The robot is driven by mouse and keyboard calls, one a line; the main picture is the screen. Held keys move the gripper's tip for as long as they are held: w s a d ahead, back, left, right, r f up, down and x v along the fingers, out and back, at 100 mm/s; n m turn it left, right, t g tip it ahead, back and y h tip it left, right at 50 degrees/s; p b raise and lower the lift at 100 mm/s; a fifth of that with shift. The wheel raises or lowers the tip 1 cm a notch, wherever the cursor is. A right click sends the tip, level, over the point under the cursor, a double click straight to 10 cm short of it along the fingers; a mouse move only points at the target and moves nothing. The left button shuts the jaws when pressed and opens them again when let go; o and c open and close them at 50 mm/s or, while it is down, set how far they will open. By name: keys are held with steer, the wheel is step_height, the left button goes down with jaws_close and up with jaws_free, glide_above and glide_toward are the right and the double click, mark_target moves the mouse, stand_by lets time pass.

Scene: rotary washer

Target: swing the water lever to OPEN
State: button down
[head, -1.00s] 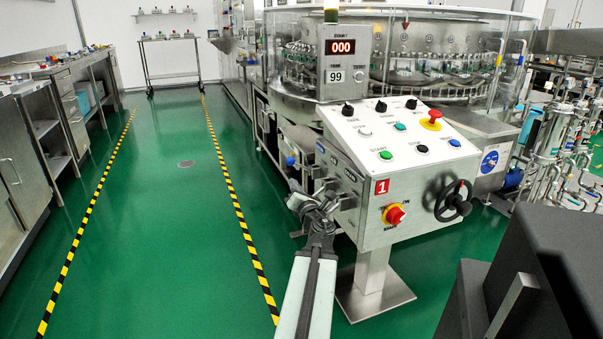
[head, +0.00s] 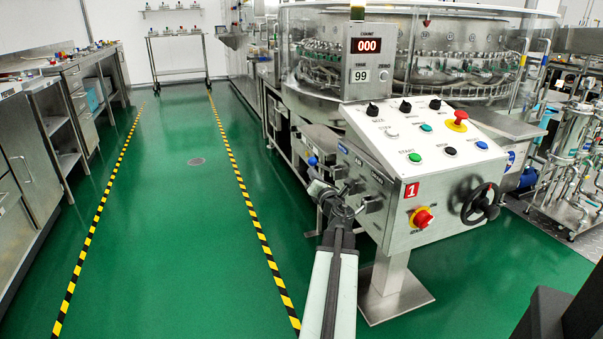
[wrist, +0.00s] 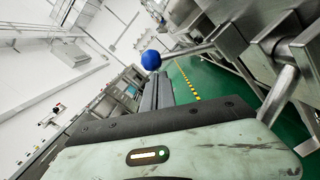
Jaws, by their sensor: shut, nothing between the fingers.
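The water lever shows as a blue ball knob (head: 313,161) on the left side of the machine's control box. In the wrist view the blue knob (wrist: 151,60) sits on a thin metal rod that runs right to the machine. My gripper (head: 318,180) is at the left of the control box, close to the knob. In the wrist view the fingers (wrist: 158,80) are shut and empty. Their tips appear just below the knob in the picture; I cannot tell whether they touch it. The lever's OPEN marking is not readable.
The sloped control panel (head: 430,130) with buttons, a red emergency stop (head: 457,118) and a black handwheel (head: 481,203) stand right of my arm. Green floor between striped lines (head: 240,190) is clear on the left. Steel benches (head: 50,130) line the left wall.

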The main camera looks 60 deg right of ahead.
steer(key=shift+w, duration=0.4)
